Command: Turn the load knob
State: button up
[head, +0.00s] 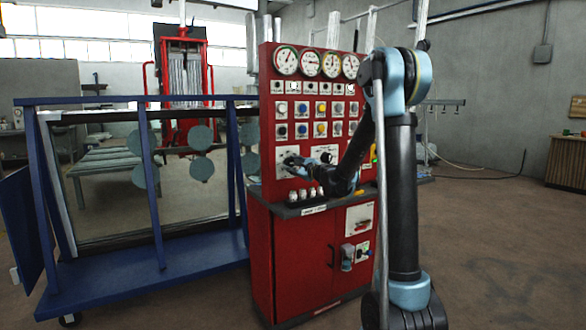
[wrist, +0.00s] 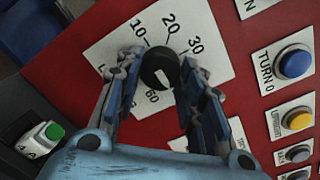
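The load knob (wrist: 160,68) is a round black knob with a pale pointer mark. It sits on a white dial plate (wrist: 206,22) printed with 10, 20, 30 and 60, on a red panel. In the wrist view its pale mark points down, toward the 60 side. My gripper (wrist: 161,62) has one finger on each side of the knob. The fingertips are very close to its sides, and I cannot tell whether they touch it. In the head view my gripper (head: 291,165) is at the panel's lower left, and the knob is hidden there.
The red control cabinet (head: 292,255) carries gauges (head: 309,63), buttons and a ledge below the panel. A blue "TURN 0" button (wrist: 294,63) and a yellow button (wrist: 298,118) are right of the dial. A blue frame (head: 150,190) stands left.

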jog(key=shift+c, duration=0.8)
jog(key=shift+s+a+n, duration=0.1)
jog(key=shift+n, duration=1.4)
jog(key=o, duration=1.1)
jog(key=shift+s+d, duration=0.15)
jog(key=shift+d, duration=0.05)
jog(key=v, duration=1.1)
jog(key=shift+s+d, duration=0.15)
jog(key=shift+s, duration=0.05)
jog(key=shift+s, duration=0.1)
